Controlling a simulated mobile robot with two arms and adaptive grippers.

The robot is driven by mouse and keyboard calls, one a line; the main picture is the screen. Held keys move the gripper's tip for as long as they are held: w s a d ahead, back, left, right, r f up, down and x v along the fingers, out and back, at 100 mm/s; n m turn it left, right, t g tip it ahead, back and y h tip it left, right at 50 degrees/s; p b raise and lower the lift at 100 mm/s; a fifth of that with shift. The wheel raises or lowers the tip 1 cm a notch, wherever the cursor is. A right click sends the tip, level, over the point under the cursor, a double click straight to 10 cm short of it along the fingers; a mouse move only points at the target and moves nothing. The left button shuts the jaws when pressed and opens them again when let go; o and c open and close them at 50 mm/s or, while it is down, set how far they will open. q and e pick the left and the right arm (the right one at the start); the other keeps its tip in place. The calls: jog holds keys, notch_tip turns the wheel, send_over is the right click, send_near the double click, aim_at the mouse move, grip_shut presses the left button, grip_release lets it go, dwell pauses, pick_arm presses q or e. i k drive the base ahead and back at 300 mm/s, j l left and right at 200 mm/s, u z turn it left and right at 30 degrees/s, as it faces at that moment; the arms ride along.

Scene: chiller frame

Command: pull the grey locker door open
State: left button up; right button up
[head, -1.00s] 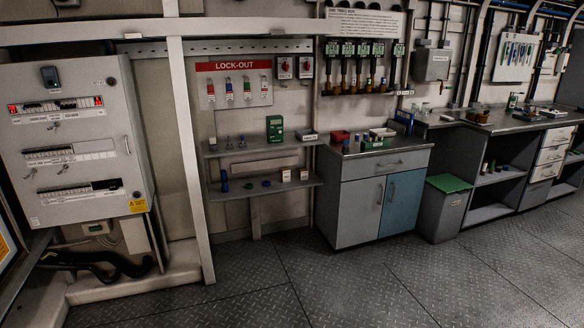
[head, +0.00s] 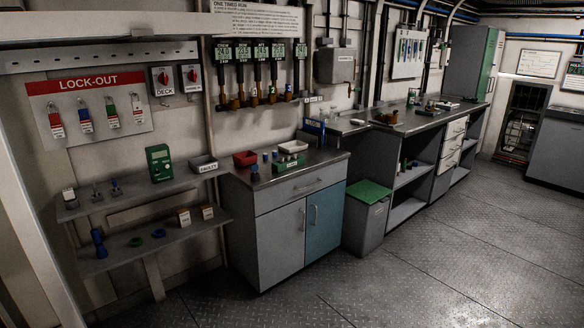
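A tall grey cabinet (head: 466,62), which may be the locker, stands at the far end of the workbench. A green strip or panel (head: 491,50) shows along its right side. It is too far and too oblique to make out a grey door or handle there. Nearer, a low cabinet under a steel top has a grey door (head: 281,247) on the left and a blue door (head: 324,222) on the right, each with a vertical handle. Both look shut. Neither of my grippers is in view.
A grey bin with a green lid (head: 370,192) stands right of the low cabinet. The workbench (head: 425,118) with open shelves and drawers runs along the wall. The checker-plate floor (head: 440,260) is clear in front. A grey unit (head: 556,148) stands at the far right.

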aim_at(280, 232)
jog(key=i+l+z, duration=0.25)
jog(key=i+z, duration=0.25)
jog(key=i+l+z, duration=0.1)
jog(key=i+z, duration=0.25)
jog(key=z, duration=0.15)
jog(key=i+j+z, duration=0.15)
jog(key=i+z, duration=0.35)
jog(key=i+l+u, duration=0.1)
jog(key=i+u, duration=0.2)
jog(key=i+l+u, duration=0.2)
jog(key=i+u, duration=0.15)
jog(key=i, duration=0.15)
jog(key=i+l+u, duration=0.3)
jog(key=i+j, duration=0.05)
